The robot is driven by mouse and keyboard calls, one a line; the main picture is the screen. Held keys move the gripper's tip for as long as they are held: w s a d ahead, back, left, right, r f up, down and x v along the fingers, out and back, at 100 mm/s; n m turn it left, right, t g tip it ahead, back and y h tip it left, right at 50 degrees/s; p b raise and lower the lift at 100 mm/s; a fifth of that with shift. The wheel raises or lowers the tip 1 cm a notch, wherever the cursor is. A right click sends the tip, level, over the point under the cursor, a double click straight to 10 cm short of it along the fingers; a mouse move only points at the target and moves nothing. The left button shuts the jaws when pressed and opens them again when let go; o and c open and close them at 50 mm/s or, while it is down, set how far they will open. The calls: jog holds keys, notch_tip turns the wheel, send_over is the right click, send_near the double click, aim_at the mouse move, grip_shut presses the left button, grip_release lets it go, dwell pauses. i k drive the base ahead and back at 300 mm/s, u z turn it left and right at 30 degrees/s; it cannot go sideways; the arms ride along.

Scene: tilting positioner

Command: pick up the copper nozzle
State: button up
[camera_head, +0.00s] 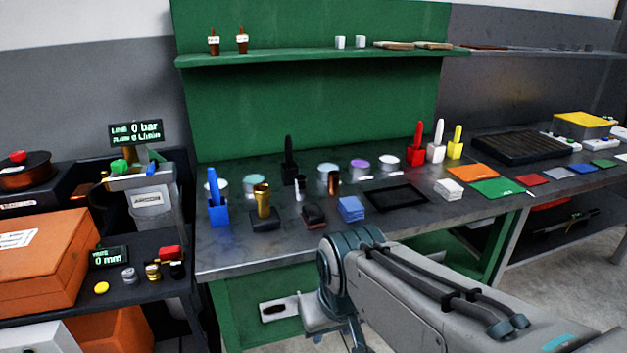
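The copper nozzle (334,183) is a small copper-coloured cylinder standing upright on the dark workbench (235,260), in front of a clear round jar. A silver nozzle (299,188) stands to its left, and a brass-coloured one (262,200) stands in a black holder farther left. My arm reaches in from the lower right, and its bent joint is in front of the bench's front edge, below and apart from the copper nozzle. I cannot make out my gripper's fingers in this view.
Blue pads (351,208) and a dark-red block (313,215) sit just in front of the nozzle. A black frame (397,197) lies to the right. Lidded jars and a black holder (290,172) stand behind. An orange case (40,262) is at the left.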

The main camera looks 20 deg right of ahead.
aim_at(334, 178)
jog(key=z, duration=0.1)
jog(key=k, duration=0.4)
jog(key=z, duration=1.3)
jog(key=i, duration=1.05)
jog(key=u, duration=1.05)
jog(key=i, duration=0.8)
jog(key=u, duration=0.9)
